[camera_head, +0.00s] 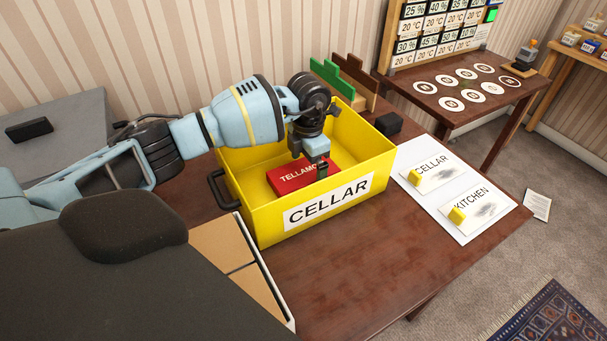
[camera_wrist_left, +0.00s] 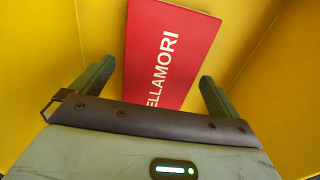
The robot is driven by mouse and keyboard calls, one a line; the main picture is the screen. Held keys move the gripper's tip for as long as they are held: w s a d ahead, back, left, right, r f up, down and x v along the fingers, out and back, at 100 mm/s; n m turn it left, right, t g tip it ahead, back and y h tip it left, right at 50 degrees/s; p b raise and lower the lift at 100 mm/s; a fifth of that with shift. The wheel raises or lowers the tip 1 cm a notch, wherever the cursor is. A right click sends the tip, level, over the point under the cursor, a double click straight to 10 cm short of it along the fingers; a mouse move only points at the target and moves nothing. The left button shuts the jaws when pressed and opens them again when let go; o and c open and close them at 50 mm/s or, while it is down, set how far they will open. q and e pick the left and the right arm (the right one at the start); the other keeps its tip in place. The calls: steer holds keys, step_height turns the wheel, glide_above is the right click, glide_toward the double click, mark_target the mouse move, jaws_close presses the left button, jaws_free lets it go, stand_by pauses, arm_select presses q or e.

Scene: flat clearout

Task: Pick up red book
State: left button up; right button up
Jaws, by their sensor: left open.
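The red book (camera_head: 290,178) with white lettering lies in the yellow crate (camera_head: 243,213) labelled CELLAR. It also shows in the left wrist view (camera_wrist_left: 172,50), between and beyond the fingers. My left gripper (camera_head: 322,170) reaches down into the crate over the right part of the book and hides some of it. Its two fingers also show apart in the left wrist view (camera_wrist_left: 155,85), with nothing held between them. Whether the fingertips touch the book is unclear. My right gripper is not in view.
A white board (camera_head: 477,223) with CELLAR and KITCHEN labels and yellow blocks lies right of the crate. A black block (camera_head: 388,124) sits behind it. Green and brown stepped panels (camera_head: 352,73) stand behind the crate. The front table area (camera_head: 350,265) is clear.

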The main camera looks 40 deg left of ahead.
mark_target(308, 169)
arm_select(q)
steer(key=shift+f, duration=0.45)
steer(key=c, duration=1.1)
steer(key=shift+r, duration=0.15)
steer(key=shift+c, duration=0.2)
step_height(308, 169, up, 10)
